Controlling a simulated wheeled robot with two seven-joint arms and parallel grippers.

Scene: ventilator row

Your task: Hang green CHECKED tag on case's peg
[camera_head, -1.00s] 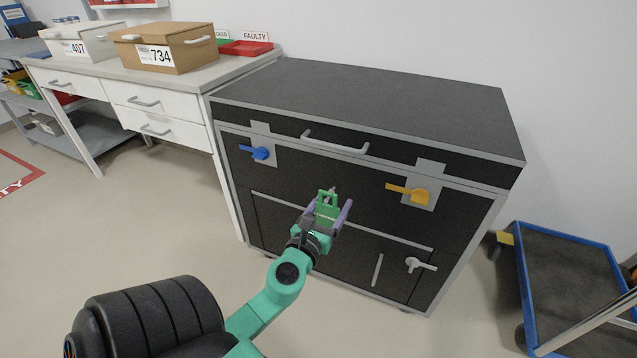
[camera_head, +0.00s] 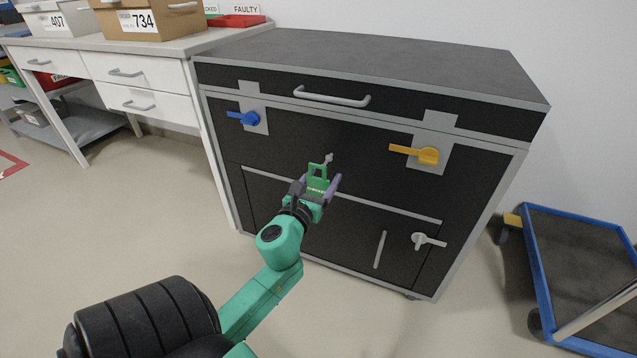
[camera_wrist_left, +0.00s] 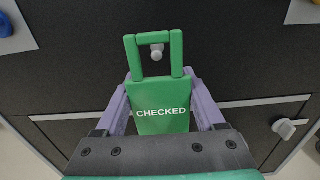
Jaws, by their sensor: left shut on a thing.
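The green CHECKED tag (camera_head: 317,182) is held upright in my left gripper (camera_head: 319,191), in front of the black case (camera_head: 285,140). In the left wrist view the purple fingers (camera_wrist_left: 160,108) are shut on the sides of the tag (camera_wrist_left: 160,95). The tag's square loop frames the grey peg (camera_wrist_left: 156,53) in that view; I cannot tell whether the loop is around the peg or still in front of it. In the head view the peg (camera_head: 328,158) shows just above the loop. My right gripper is not in view.
The case front has a blue latch (camera_head: 247,118), a yellow latch (camera_head: 420,154), a top handle (camera_head: 331,96) and a grey lower handle (camera_head: 428,241). A blue-edged cart (camera_head: 575,225) stands at right. A white desk (camera_head: 150,70) with boxes adjoins at left.

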